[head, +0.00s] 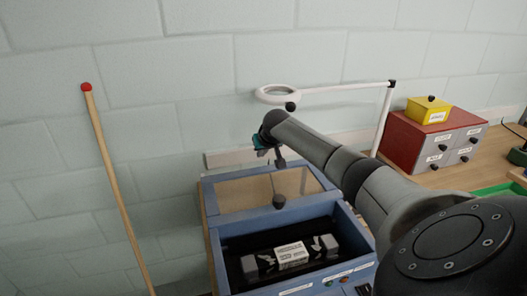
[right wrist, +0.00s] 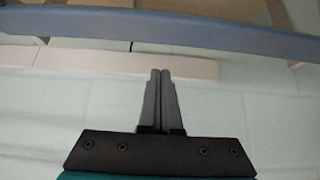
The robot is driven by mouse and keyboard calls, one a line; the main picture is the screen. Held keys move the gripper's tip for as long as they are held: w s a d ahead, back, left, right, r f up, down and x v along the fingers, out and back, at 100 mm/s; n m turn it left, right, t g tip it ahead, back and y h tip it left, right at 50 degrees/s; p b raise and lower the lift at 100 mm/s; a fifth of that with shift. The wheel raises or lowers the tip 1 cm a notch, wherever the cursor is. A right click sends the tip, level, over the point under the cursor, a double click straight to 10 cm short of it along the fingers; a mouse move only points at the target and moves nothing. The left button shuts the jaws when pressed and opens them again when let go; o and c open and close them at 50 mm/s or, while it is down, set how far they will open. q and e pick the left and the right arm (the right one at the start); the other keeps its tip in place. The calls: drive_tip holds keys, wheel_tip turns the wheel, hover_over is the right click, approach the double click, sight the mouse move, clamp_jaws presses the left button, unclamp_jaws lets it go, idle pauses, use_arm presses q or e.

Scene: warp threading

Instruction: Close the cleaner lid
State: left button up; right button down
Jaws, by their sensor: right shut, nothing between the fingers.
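The cleaner (head: 214,244) is a blue box whose front part is uncovered in the head view. A dark part with a white label (head: 291,253) lies inside it. The blue-framed lid (head: 216,197) with a see-through panel is open and tilted back; a dark knob (head: 279,201) sits at its near edge. My right gripper (head: 280,162) is shut and empty, above and behind the lid's far edge. In the right wrist view its closed fingers (right wrist: 158,75) point toward a blue bar (right wrist: 150,45), apparently part of the lid frame; whether they touch cannot be told. My left gripper is not in view.
A white ring lamp (head: 277,94) on an arm stands behind my right arm. A red cabinet (head: 412,145) with a yellow box (head: 428,110) stands on the wooden table at the right. A wooden pole (head: 110,176) with a red tip leans at the left. A tiled wall is behind.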

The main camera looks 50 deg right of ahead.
drive_tip(key=shift+s+a+f+p, duration=0.3)
drive_tip(key=shift+s+a+p, duration=0.1)
drive_tip(key=shift+s, duration=0.3)
drive_tip(key=shift+s+a+f+p, duration=0.3)
drive_tip(key=shift+s+a+p, duration=0.05)
drive_tip(key=shift+s, duration=0.3)
